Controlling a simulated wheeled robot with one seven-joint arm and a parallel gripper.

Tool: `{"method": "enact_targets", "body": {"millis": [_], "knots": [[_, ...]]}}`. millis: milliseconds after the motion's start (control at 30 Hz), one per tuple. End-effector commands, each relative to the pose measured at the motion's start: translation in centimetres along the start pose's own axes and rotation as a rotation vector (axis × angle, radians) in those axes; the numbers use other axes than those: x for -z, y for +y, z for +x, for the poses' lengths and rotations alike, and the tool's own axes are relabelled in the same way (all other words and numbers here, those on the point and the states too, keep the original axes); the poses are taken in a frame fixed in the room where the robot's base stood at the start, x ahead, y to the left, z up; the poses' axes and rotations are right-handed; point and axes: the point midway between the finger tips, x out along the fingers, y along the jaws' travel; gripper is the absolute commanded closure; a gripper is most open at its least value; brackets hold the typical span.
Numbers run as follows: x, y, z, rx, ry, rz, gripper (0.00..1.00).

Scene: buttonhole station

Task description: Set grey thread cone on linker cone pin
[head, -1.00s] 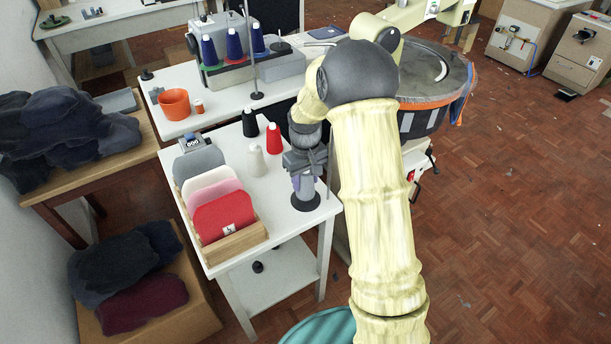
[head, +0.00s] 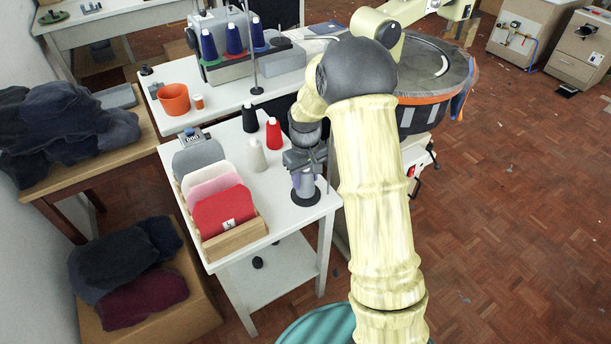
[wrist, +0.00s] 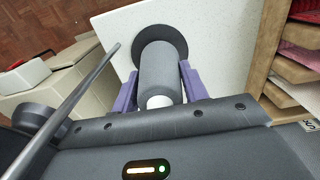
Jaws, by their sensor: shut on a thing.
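The grey thread cone (wrist: 160,72) is upright between the purple fingers of my gripper (wrist: 160,90), with its pale top end towards the wrist camera. My gripper (head: 304,180) is shut on it at the near right corner of the white table in the head view. A round black disc (wrist: 160,44), seemingly the base of the linker cone pin, lies under the cone; it also shows in the head view (head: 305,198). The pin itself is hidden. The cone is centred over the disc, but I cannot tell whether it rests on it.
White (head: 257,156), red (head: 273,135) and black (head: 250,118) cones stand left of my gripper. A wooden rack (head: 236,243) of coloured panels is nearer. A thin grey rod (wrist: 75,100) rises close beside my gripper. The round linker machine (head: 433,75) is behind at right.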

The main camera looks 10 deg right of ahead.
Motion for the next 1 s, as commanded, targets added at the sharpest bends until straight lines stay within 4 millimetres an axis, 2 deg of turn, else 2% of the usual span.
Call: {"method": "enact_targets", "body": {"millis": [400, 433, 567, 867, 1000], "knots": [[0.0, 0.0, 0.6, 0.0, -0.001, 0.0, 0.8], [0.0, 0.0, 0.6, 0.0, 0.0, 0.0, 0.54], [0.0, 0.0, 0.5, 0.0, 0.0, 0.0, 0.31], [0.0, 0.0, 0.4, 0.0, 0.0, 0.0, 0.31], [0.1, 0.0, -0.5, -0.001, 0.003, 0.0, 0.31]]}}
